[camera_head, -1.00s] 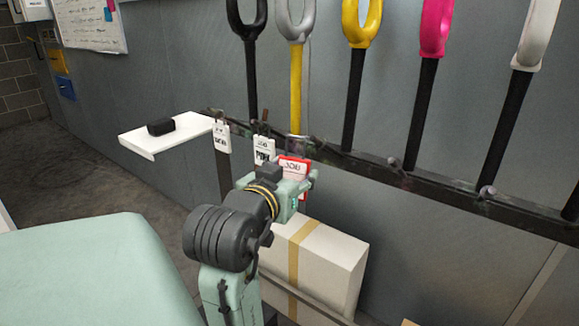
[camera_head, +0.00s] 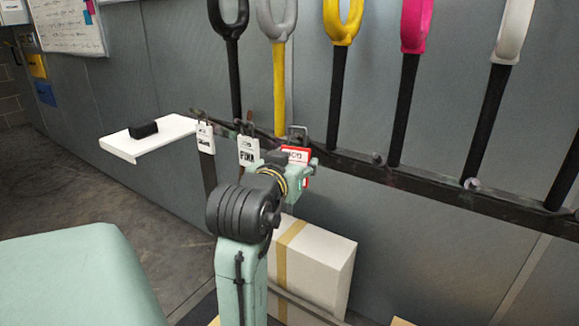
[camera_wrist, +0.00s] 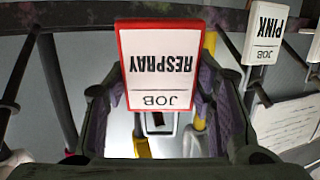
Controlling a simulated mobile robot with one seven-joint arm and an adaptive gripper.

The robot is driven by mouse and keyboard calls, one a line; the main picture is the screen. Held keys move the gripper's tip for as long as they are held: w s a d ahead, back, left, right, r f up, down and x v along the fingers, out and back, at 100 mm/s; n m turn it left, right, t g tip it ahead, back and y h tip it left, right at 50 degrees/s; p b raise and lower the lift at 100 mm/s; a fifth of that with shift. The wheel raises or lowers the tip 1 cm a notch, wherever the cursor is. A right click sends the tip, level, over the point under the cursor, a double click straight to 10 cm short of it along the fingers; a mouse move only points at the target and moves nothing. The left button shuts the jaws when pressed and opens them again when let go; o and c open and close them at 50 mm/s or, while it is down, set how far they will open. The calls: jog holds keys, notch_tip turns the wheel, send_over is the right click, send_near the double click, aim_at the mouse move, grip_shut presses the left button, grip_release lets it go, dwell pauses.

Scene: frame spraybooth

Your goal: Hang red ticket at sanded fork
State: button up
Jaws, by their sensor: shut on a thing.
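The red-bordered white ticket (camera_head: 296,154) is in my gripper (camera_head: 303,168), up against the dark rail in the head view. A grey wire loop shows above it. In the wrist view the ticket (camera_wrist: 160,65) appears upside down and reads "JOB RESPRAY", between the fingers of my gripper (camera_wrist: 160,95). The fork with the bare grey top and yellow lower shaft (camera_head: 278,85) stands above and slightly left of the ticket. Whether the loop touches a rail peg cannot be told.
Two white tickets hang on the rail (camera_head: 420,188) to the left, the farther (camera_head: 205,138) and one reading "PINK" (camera_wrist: 264,32). Black (camera_head: 234,75), yellow (camera_head: 337,85), pink (camera_head: 408,80) and white-topped (camera_head: 495,90) forks flank it. A white shelf (camera_head: 165,140) and a taped box (camera_head: 325,265) are close.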

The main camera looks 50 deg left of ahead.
jog(key=shift+w+a+f, duration=0.15)
jog(key=shift+w+a, duration=0.1)
jog(key=shift+w, duration=0.55)
jog(key=shift+w+a+f+b, duration=0.1)
jog(key=shift+w+f+b, duration=0.3)
jog(key=shift+f, duration=0.25)
jog(key=shift+w+a+f+b, duration=0.1)
jog(key=shift+w+f+b, duration=0.15)
jog(key=shift+f+b, duration=0.3)
jog(key=shift+f, duration=0.1)
jog(key=o, duration=1.1)
jog(key=shift+o, duration=0.2)
jog(key=v, duration=1.2)
